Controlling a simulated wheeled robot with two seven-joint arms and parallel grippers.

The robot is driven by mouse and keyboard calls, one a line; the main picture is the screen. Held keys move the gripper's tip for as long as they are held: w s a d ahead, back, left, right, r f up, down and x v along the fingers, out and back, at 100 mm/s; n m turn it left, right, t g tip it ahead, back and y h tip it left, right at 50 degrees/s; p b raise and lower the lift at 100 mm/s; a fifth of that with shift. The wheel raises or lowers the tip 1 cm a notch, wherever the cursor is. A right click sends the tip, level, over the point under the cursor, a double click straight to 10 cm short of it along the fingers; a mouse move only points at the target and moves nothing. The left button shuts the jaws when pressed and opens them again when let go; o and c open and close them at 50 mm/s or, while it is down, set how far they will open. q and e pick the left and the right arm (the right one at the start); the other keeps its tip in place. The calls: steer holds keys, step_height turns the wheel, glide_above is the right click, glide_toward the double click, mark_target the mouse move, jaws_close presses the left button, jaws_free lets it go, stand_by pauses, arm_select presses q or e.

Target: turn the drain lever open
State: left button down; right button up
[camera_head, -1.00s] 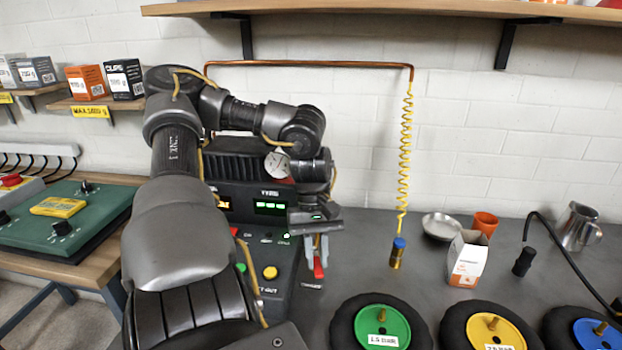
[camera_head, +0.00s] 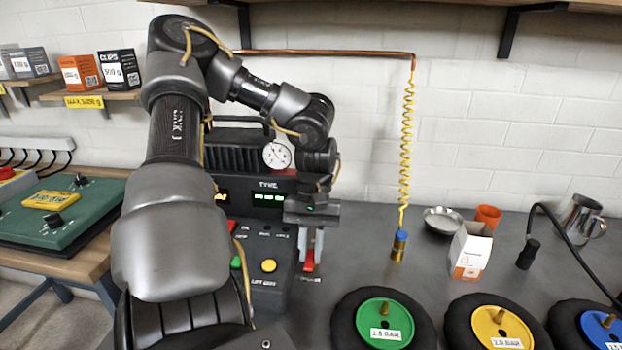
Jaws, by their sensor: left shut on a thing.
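The red drain lever (camera_head: 308,265) stands at the right end of the black machine's control panel (camera_head: 268,290). My left gripper (camera_head: 312,250) points down at it from above. Its fingers are shut on the lever, and the lower red part shows below and between them. The fingers hide the rest of the lever, and the label beneath it is too small to read. My right gripper is not in view.
The panel has a yellow button (camera_head: 268,265) and a green button (camera_head: 236,262). A round gauge (camera_head: 277,155) and a green-lit display (camera_head: 269,200) sit above. To the right are a hanging yellow coiled hose (camera_head: 406,150), a white box (camera_head: 470,252) and wheels, including a green-hubbed one (camera_head: 383,322).

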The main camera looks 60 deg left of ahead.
arm_select(q)
steer(key=shift+w+r, duration=0.1)
steer(key=shift+r, duration=0.1)
steer(key=c, duration=1.3)
jaws_free()
steer(key=shift+c, duration=0.2)
steer(key=shift+f, duration=0.1)
